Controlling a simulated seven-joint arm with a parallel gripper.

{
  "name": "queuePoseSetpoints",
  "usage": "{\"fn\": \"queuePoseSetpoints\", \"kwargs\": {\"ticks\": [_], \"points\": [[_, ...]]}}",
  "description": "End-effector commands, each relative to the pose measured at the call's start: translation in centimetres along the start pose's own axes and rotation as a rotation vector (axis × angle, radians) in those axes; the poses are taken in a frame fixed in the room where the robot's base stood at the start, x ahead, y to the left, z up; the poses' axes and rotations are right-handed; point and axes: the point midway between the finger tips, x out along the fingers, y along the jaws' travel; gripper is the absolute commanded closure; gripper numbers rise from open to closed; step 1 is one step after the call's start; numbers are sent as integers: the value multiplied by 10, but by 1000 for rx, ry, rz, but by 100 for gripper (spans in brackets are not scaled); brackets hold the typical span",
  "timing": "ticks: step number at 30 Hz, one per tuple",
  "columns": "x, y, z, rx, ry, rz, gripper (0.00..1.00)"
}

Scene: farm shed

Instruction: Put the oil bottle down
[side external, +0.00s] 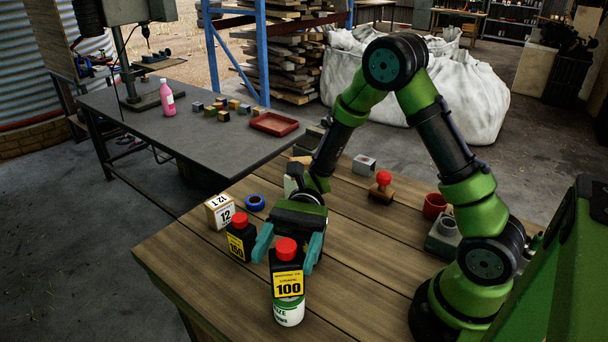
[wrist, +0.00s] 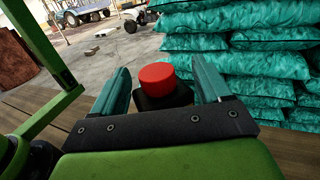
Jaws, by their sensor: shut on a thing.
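The oil bottle (side external: 288,284) is black with a red cap and a yellow label reading 100. It stands upright between the teal fingers of my gripper (side external: 284,262), which is shut on it. In the wrist view its red cap (wrist: 157,78) and black shoulders show between the fingers (wrist: 160,92). In the side view a white container with a green band (side external: 289,313) shows directly below the bottle's label. I cannot tell whether the bottle touches it. A second black bottle (side external: 238,243) with a red cap and yellow label stands on the wooden table (side external: 205,275), left of my gripper.
A numbered white box (side external: 219,212) and a blue ring (side external: 255,202) lie left of my gripper. A red-knobbed stamp (side external: 381,190), a small grey block (side external: 364,164) and a red cup (side external: 434,206) stand farther back. The table's front left and the boards right of the bottle are bare.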

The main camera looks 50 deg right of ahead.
Motion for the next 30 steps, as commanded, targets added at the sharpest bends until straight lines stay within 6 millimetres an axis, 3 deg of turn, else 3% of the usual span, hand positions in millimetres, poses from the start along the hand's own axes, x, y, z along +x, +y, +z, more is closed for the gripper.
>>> {"fn": "queuePoseSetpoints", "kwargs": {"ticks": [1,5,14,30], "points": [[0,0,-1,0,0,0,19],[0,0,0,0,0,0,0],[-1,0,4,-1,0,-1,0],[-102,0,2,-1,-1,-5,0]]}}
